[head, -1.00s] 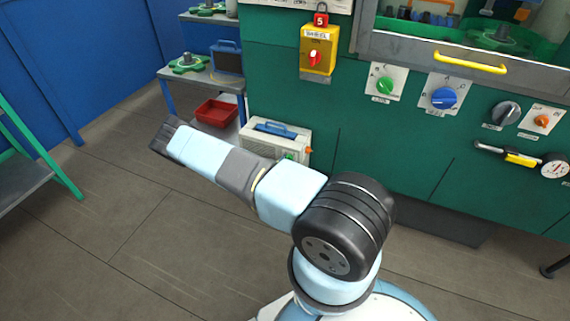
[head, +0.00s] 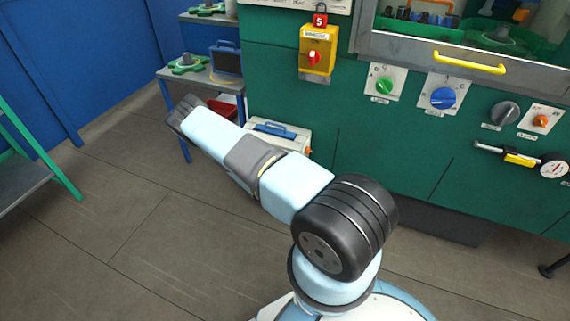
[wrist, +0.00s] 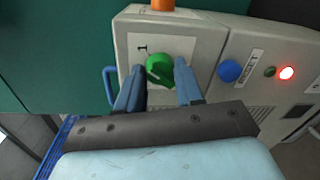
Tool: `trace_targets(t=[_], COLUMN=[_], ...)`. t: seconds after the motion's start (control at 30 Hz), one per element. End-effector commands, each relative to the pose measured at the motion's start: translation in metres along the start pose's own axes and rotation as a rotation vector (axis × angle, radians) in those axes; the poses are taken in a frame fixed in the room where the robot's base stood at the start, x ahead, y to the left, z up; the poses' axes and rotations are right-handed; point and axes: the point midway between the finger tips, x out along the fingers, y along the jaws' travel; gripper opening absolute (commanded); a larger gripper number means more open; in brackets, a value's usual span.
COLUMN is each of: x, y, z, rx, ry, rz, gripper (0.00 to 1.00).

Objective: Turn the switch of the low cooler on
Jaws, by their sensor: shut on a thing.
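The low cooler (wrist: 205,40) is a pale grey box in the wrist view. In the head view its top and blue handle (head: 270,129) show beyond my arm. Its green round switch (wrist: 158,72) sits on a white plate with a "1" mark at its upper left. My gripper (wrist: 159,70) has its two blue fingers on either side of the switch and is shut on it. The fingers partly hide the plate, and I cannot read the switch's exact angle.
A blue button (wrist: 229,71) and a lit red lamp (wrist: 287,73) are on the cooler, right of the switch. An orange part (wrist: 163,5) is above it. A blue shelf (head: 200,78) stands behind my arm, left of the green cabinet (head: 290,90).

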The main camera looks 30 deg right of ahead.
Motion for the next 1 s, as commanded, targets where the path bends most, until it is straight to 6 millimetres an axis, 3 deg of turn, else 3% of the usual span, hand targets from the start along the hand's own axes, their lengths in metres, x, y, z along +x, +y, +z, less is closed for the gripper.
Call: trace_targets(t=[0.4, 0.9, 0.93, 1.0], x=[0.0001, -0.0011, -0.0012, -0.0012], y=[-0.0047, -0.0059, -0.006, -0.0056], z=[0.0062, 0.0054, 0.0053, 0.0048], rx=[0.154, 0.169, 0.169, 0.169], ry=[0.001, 0.004, 0.004, 0.005], rz=[-0.007, -0.009, -0.01, -0.009], gripper=[0.06, 0.06, 0.38, 0.45])
